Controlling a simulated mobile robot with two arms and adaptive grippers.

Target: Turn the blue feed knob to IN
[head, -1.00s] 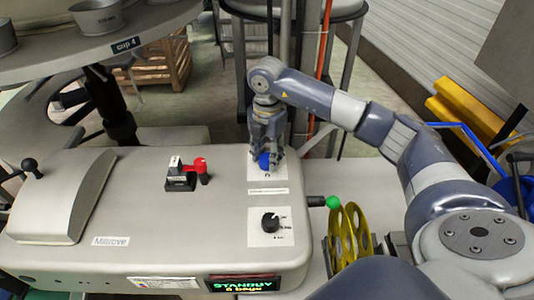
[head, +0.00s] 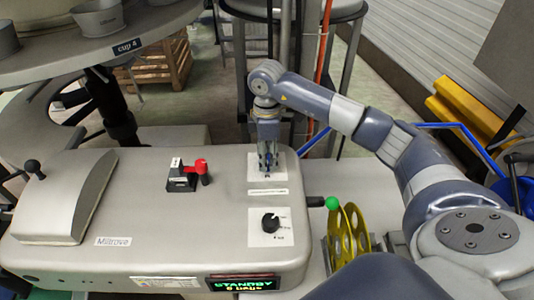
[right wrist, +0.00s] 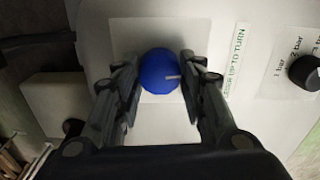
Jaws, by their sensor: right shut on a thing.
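The blue feed knob (right wrist: 158,72) sits on a white plate on the machine's top, seen from above in the right wrist view. A short white pointer mark on it points to the right of that picture, toward the printed label. My right gripper (head: 267,168) is over the knob in the head view and hides most of it. In the right wrist view its two fingers (right wrist: 160,86) stand on either side of the knob, shut on it. Any IN marking by the knob is not readable. My left gripper is not in view.
A black selector knob (head: 270,222) sits nearer on the machine top (head: 140,215). A red-handled switch (head: 190,173) stands to the left. A display (head: 243,283) reads STANDBY.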

